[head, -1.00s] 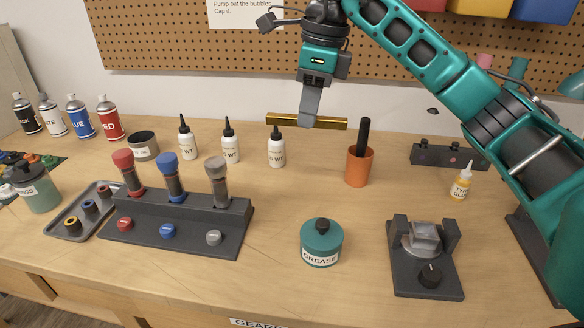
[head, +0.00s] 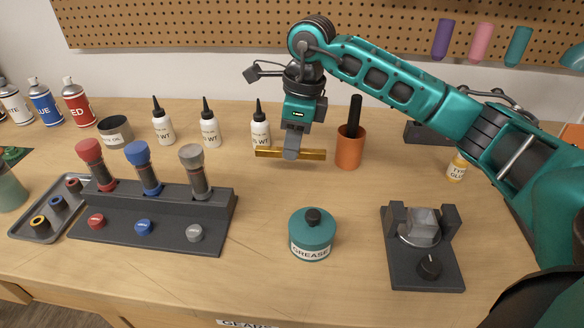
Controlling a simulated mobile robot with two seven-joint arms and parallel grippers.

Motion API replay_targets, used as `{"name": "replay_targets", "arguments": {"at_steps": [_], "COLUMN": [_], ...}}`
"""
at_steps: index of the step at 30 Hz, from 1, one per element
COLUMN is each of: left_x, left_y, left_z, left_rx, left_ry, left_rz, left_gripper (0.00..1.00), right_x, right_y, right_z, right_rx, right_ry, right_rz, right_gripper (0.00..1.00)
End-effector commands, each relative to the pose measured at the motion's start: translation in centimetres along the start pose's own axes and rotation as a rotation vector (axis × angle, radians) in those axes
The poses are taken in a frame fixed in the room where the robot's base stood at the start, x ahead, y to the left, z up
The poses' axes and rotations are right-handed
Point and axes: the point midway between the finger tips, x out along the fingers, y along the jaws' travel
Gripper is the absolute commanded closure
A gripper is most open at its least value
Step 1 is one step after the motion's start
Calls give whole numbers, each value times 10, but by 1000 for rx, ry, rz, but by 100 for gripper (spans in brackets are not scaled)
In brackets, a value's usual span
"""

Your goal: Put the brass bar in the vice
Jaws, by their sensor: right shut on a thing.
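The brass bar (head: 311,155) is a long gold bar held level in the air above the table. My right gripper (head: 291,154) points down and is shut on the bar near its middle. The vice (head: 421,262) is a dark grey block with two upright jaws and a black knob, at the right front of the table. A silvery faceted piece sits between its jaws. The bar is behind and to the left of the vice, well apart from it. My left gripper is not in view.
A teal grease pot (head: 312,238) stands left of the vice. An orange cup (head: 349,150) with a black handle in it is just right of the bar. White bottles (head: 261,130) stand behind. A dark rack (head: 160,215) with shock absorbers fills the left. The table between pot and vice is clear.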

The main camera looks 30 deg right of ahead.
Motion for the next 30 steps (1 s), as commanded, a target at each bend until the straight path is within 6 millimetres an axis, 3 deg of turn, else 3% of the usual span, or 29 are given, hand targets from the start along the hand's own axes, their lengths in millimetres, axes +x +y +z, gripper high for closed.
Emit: {"name": "replay_targets", "arguments": {"at_steps": [8,15,27,28,30], "left_x": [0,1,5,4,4], "left_y": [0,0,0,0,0], "left_z": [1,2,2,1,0], "left_rx": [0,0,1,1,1], "left_ry": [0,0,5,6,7], "left_rz": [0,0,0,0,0], "left_gripper": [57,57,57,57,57], "right_x": [25,59,66,65,65], "right_y": [0,0,0,0,0], "right_z": [-4,-9,-10,-10,-10], "right_rx": [2,1,1,1,1], "right_ry": [-1,0,-2,-1,-1], "right_rz": [0,2,-1,-1,-1], "right_gripper": [100,100,100,81,74]}}
